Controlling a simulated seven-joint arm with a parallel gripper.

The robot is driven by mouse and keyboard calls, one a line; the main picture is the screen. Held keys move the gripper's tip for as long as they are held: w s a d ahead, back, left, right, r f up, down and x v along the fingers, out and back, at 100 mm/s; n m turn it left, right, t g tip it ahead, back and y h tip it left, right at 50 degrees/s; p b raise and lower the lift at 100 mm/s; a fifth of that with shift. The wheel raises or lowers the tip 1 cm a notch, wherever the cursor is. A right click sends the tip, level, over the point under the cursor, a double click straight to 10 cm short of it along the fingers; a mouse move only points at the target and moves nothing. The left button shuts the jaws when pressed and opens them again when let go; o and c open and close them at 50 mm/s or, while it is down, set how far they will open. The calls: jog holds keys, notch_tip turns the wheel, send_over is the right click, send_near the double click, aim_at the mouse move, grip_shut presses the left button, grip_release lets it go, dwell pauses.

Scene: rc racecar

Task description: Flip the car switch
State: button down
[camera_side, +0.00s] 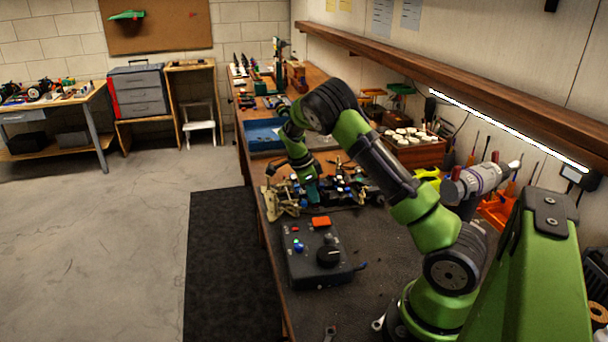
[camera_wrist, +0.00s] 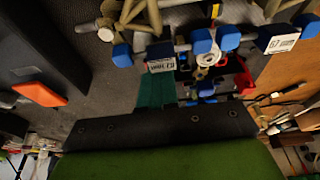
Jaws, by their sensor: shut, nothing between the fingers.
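The car (camera_side: 348,186) is a low chassis of dark, blue and silver parts on the dark work mat, and it also shows in the wrist view (camera_wrist: 207,58). My gripper (camera_side: 312,196) is shut and empty, with teal fingers pointing down at the car's left end. In the wrist view the teal fingers (camera_wrist: 157,90) reach toward a small white-labelled block (camera_wrist: 160,64), close to it; I cannot tell if they touch. No car switch can be made out clearly; the fingers and chassis parts may hide it.
A tan clamp stand (camera_side: 282,198) stands just left of the car. A dark control box (camera_side: 305,265) with an orange button (camera_side: 321,222) and a black knob lies in front. A blue tray (camera_side: 264,136) is behind. The mat right of the box is mostly clear.

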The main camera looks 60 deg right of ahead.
jog(key=shift+w+d+f+g+y, duration=0.1)
jog(key=shift+f+g+y, duration=0.15)
jog(key=shift+g+y, duration=0.35)
jog(key=shift+s+a, duration=0.65)
jog(key=shift+s, duration=0.05)
jog(key=s+d+v, duration=0.1)
jog(key=v, duration=1.3)
jog(key=shift+a+r, duration=0.2)
jog(key=shift+r, duration=0.2)
jog(key=shift+n, duration=0.3)
